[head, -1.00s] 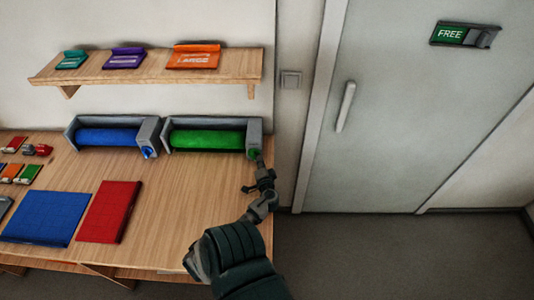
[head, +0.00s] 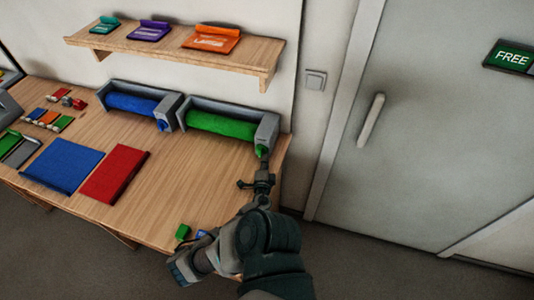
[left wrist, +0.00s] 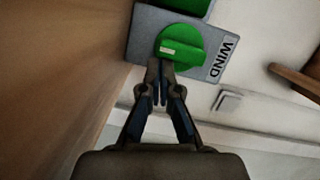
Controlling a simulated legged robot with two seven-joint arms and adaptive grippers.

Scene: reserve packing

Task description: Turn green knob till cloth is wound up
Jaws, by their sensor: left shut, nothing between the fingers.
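The green knob (head: 262,151) sits on the grey right end of the green cloth winder (head: 240,119). In the left wrist view the knob (left wrist: 180,46) is round, with a pale mark on its left and "WIND" printed beside it. The green cloth (head: 220,126) lies rolled inside the winder; no loose end shows. My left gripper (head: 264,167) is just in front of the knob. In the left wrist view the left gripper (left wrist: 160,78) is shut and empty, its tips at the knob's lower edge; whether they touch it I cannot tell. My right gripper is not in view.
A winder with blue cloth (head: 131,103) stands left of the green one. A blue cloth (head: 62,165) and a red cloth (head: 113,177) lie flat on the table (head: 185,180). A shelf (head: 260,65) hangs above. A small unclear green thing (head: 182,231) shows beside my arm.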

